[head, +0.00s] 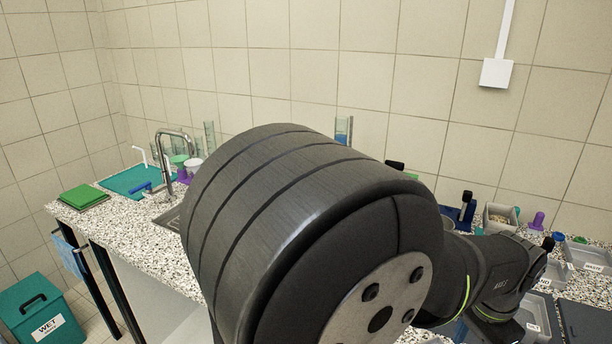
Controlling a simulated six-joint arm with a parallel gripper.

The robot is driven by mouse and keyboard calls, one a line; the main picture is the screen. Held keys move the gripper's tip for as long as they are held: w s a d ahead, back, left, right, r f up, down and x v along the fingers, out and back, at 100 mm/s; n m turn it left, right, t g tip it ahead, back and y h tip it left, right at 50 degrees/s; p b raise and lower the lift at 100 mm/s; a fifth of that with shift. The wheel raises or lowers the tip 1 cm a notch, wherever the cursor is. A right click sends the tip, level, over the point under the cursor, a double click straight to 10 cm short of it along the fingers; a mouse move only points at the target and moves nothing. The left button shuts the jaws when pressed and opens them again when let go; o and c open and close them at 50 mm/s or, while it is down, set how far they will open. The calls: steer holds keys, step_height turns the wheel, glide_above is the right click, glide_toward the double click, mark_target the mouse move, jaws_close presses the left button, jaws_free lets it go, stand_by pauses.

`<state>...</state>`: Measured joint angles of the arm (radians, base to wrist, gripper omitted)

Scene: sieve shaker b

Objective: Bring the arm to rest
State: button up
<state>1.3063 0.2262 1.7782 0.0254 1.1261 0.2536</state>
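My dark grey arm fills the middle of the head view, with a large rounded link (300,220) close to the camera. A further part of the arm (497,280) reaches to the lower right over the bench. My gripper is not visible in this view, so what it does or holds cannot be seen. The arm hides the middle of the bench.
A speckled bench (150,246) runs along the tiled wall, with a sink tap (165,150), glassware and a green stack (83,197) at left. Labelled trays (586,256) and small containers (499,217) crowd the right. A teal WET bin (45,308) stands on the floor.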

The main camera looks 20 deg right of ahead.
step_height(320, 180, down, 8)
steer(key=shift+f, duration=0.2)
steer(key=shift+w+d+r, duration=0.1)
steer(key=shift+r, duration=0.15)
step_height(320, 180, up, 4)
steer(key=shift+f, duration=0.25)
steer(key=s+a+r, duration=0.3)
steer(key=s+r, duration=0.4)
steer(key=s, duration=0.5)
steer(key=w+n, duration=0.2)
steer(key=w, duration=1.8)
steer(key=w+a, duration=0.5)
steer(key=w, duration=0.3)
steer(key=w+a+f+n, duration=0.1)
steer(key=w+a, duration=0.4)
steer(key=w, duration=0.4)
steer(key=shift+w, duration=0.2)
steer(key=shift+o, duration=0.4)
